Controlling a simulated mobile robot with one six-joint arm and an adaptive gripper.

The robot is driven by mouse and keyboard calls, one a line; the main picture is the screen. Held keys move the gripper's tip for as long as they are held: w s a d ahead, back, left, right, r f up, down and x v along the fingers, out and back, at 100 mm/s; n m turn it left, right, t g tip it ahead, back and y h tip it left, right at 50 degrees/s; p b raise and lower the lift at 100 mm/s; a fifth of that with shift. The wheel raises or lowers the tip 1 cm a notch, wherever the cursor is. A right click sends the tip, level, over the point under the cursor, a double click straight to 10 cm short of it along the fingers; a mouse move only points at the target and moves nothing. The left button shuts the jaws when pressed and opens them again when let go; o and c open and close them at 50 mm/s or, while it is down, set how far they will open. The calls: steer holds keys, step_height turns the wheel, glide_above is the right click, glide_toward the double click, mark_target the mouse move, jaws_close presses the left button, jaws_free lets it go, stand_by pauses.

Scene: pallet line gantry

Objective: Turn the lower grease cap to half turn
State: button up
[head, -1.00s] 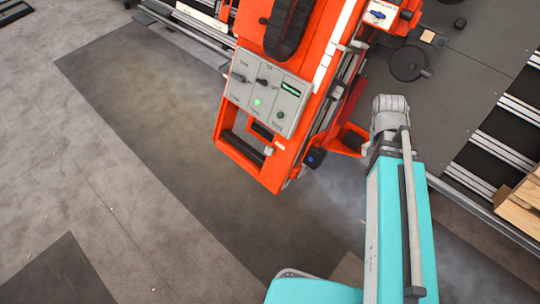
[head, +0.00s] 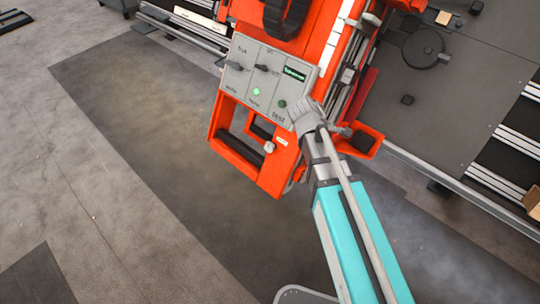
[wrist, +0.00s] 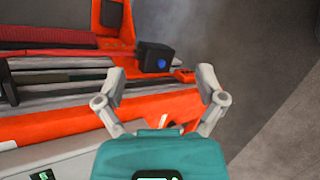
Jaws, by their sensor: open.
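The lower grease cap (wrist: 160,62) is a small blue knob on the face of a black block (wrist: 148,53), on the edge of the orange machine. In the wrist view it lies between and beyond the fingertips of my gripper (wrist: 162,80). My gripper is open and empty, and I see no contact with the cap. The cap's exact turn angle is too small to read. In the head view the end of my arm (head: 312,120) overlaps the machine's lower right side and hides the cap; the fingers are not clear there.
The orange machine (head: 228,150) carries a grey control panel (head: 262,82) with switches and a lit green lamp, close left of my arm. A dark plate with a round disc (head: 424,48) lies at the upper right. Floor is open at the lower left.

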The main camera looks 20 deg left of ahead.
steer(key=a+f+n+t+b, duration=0.4)
steer(key=a+f+n+b, duration=0.45)
steer(key=a+b, duration=0.4)
steer(key=n+t+b, duration=0.4)
steer(key=n+b, duration=0.3)
steer(key=b, duration=0.2)
glide_toward(269, 146)
steer(key=s+r, duration=0.1)
steer(key=s, duration=0.2)
steer(key=shift+a+r+y, duration=0.2)
steer(key=shift+a+y, duration=0.1)
steer(key=shift+a, duration=0.35)
steer(key=b+x, duration=0.5)
steer(key=x, duration=0.9)
steer(key=shift+s+d, duration=0.1)
